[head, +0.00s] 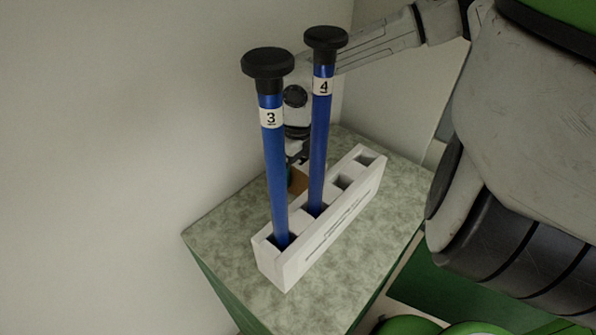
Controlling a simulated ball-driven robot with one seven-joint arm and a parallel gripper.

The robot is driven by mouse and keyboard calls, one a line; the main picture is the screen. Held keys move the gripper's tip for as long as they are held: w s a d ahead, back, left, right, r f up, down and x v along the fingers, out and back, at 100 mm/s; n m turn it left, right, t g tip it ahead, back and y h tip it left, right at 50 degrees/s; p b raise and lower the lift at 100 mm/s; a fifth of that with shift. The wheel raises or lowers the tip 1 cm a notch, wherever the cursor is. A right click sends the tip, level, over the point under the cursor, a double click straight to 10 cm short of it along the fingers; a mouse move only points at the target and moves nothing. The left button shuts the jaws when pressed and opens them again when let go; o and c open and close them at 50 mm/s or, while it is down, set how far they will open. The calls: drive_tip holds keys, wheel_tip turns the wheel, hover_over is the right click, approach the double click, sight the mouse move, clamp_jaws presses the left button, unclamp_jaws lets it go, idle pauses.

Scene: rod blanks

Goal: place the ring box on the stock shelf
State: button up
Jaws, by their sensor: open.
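A small brown thing with a green part (299,181) shows between the two blue rods, just below my gripper. It may be the ring box, but most of it is hidden and I cannot tell. My gripper (297,158) is open and points down behind the rods, close above the brown thing. The rods partly hide the fingers, and I cannot tell whether they touch it. I cannot make out a stock shelf in this view.
A white rack (318,249) stands on a mottled green-grey top (222,242). Rod 3 (275,170) and rod 4 (319,140) stand upright in it, with black caps; its two far slots are empty. A plain wall (110,130) is at the left.

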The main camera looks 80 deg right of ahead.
drive_tip(key=shift+c, duration=0.3)
drive_tip(key=c, duration=1.2)
drive_tip(key=shift+r, duration=0.15)
